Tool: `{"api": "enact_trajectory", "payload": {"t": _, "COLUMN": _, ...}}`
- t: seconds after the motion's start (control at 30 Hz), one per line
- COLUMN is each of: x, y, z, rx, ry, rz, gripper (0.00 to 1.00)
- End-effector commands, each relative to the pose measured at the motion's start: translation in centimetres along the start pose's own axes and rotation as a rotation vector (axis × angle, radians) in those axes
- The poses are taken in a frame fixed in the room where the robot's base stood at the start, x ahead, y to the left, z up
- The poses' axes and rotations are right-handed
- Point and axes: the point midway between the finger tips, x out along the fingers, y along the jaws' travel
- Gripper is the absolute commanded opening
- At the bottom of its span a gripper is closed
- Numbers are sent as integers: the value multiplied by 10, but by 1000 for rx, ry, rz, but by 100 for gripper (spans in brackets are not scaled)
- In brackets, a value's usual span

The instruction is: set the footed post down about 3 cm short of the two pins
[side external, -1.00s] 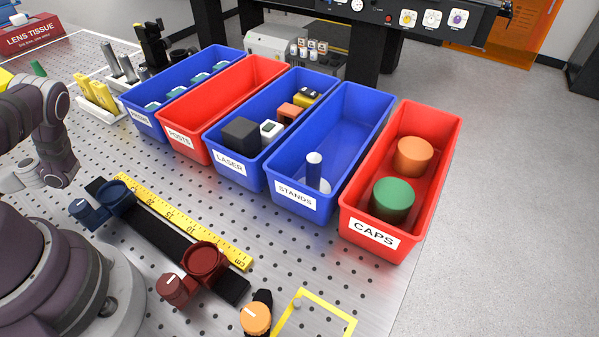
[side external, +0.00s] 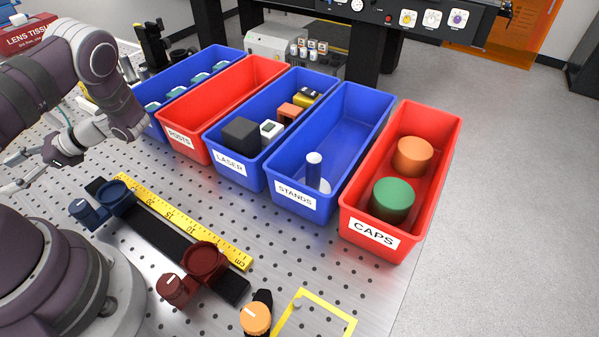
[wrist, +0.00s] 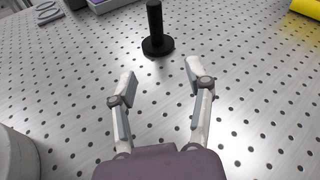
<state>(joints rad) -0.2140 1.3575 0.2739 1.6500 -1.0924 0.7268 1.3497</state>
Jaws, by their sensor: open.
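A black footed post (wrist: 155,28) stands upright on its round foot on the perforated metal table, near the top middle of the wrist view. My gripper (wrist: 160,76) is open and empty, with its two fingers spread and pointing toward the post. The post is beyond the fingertips, not between them. In the side view my gripper is at the far left edge, partly out of frame, and I cannot make out the black post there. I cannot make out the two pins in either view.
A row of blue and red bins stands along the table; the STANDS bin (side external: 273,172) holds a silver post on a pale foot (side external: 314,168). A black rail with a yellow ruler (side external: 183,220) lies nearer. In the wrist view, a yellow object (wrist: 305,8) is top right. Bare table surrounds the post.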

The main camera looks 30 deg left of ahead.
Motion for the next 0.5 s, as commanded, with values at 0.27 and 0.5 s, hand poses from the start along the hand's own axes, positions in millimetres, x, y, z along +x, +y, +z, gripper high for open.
{"api": "enact_trajectory", "payload": {"t": 0.27, "x": -114, "y": 1, "z": 10, "rx": -380, "ry": 678, "rz": 142, "gripper": 52}}
{"api": "enact_trajectory", "payload": {"t": 0.5, "x": -216, "y": 49, "z": 64, "rx": -534, "ry": 1290, "rz": 312, "gripper": 52}}
